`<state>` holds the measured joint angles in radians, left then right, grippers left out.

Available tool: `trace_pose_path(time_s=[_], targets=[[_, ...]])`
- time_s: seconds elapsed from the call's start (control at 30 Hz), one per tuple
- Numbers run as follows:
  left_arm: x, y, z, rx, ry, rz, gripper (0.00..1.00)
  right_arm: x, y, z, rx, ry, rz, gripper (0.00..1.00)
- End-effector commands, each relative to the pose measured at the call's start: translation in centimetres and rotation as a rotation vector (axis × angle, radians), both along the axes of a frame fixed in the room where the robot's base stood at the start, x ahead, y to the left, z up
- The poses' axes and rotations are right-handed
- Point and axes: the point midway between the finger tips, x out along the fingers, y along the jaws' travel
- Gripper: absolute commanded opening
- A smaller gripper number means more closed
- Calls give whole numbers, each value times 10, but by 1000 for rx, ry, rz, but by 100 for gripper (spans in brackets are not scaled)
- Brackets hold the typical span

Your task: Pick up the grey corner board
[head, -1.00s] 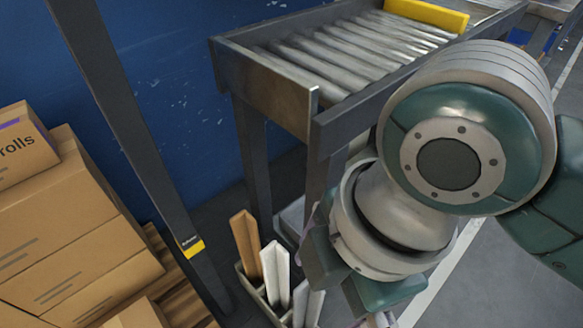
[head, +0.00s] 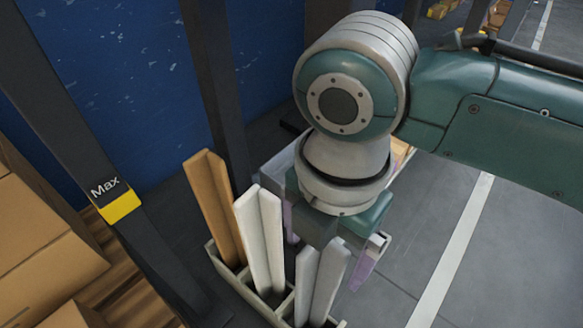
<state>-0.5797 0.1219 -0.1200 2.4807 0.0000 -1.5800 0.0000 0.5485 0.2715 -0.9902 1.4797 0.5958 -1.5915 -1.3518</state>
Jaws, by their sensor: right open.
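The grey corner board (head: 326,283) stands upright in a slotted holder (head: 238,287), at the holder's right end in the head view. A white corner board (head: 261,238) stands in the middle and a brown one (head: 211,205) at the left. My right gripper (head: 329,241) is open, its purple-padded fingers spread apart above and behind the grey board's top. The fingers appear empty; I cannot tell how far they are from the board. My left gripper is not in view.
Cardboard boxes (head: 42,235) are stacked on a wooden pallet (head: 124,290) at the left. A dark post with a yellow "Max" label (head: 119,206) stands beside them. A blue wall (head: 125,90) is behind. Grey floor (head: 420,215) is clear at the right.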

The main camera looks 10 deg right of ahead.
Motion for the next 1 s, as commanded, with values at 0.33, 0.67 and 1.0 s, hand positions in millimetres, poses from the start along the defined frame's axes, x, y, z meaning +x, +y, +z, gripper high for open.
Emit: trace_pose_path(time_s=[0.33, 0.67, 1.0], targets=[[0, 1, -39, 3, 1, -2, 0, 2, -5, -42, 1, -1, -2, 95], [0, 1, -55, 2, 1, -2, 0, 2, -6, -61, 2, -1, -4, 95], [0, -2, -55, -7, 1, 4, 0, 3, -6, -61, 2, -1, -4, 67]])
